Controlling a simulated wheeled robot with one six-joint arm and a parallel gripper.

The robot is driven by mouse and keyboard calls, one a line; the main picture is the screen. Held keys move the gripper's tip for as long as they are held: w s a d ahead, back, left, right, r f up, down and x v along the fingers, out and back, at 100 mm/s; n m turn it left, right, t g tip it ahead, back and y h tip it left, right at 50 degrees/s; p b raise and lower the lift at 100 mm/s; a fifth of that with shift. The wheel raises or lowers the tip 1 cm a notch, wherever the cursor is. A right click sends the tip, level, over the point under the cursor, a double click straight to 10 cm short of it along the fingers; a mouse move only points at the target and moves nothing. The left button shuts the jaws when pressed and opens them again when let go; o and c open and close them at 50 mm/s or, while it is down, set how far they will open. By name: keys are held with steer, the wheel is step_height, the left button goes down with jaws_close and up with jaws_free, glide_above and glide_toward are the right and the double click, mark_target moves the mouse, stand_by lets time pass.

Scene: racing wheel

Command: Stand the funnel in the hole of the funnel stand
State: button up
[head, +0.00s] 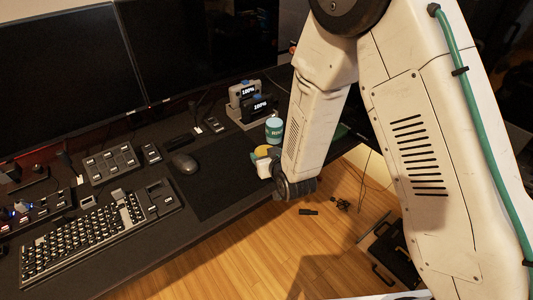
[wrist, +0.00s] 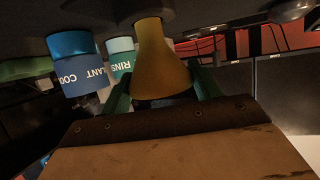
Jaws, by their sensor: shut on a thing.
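The yellow funnel (wrist: 160,68) is between the two green fingers of my gripper (wrist: 162,90) in the wrist view, which appears upside down. My gripper is shut on it. The funnel's wide end is close to the gripper, and its narrow part points to the dark surface at the top of the picture. I cannot tell whether it touches that surface. In the head view a bit of the yellow funnel (head: 265,151) shows at my gripper (head: 264,166), above the desk near its front edge. The fingers are mostly hidden there. I cannot make out the funnel stand in either view.
A teal can (head: 274,129) stands just behind the gripper. The wrist view shows a blue can marked COOLANT (wrist: 78,62) beside it. A mouse (head: 184,163) and keyboard (head: 82,238) lie left.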

steer(key=shift+f, duration=0.65)
steer(key=o, duration=1)
steer(key=shift+o, duration=0.2)
steer(key=v, duration=0.7)
steer(key=shift+s, duration=0.35)
steer(key=shift+d, duration=0.1)
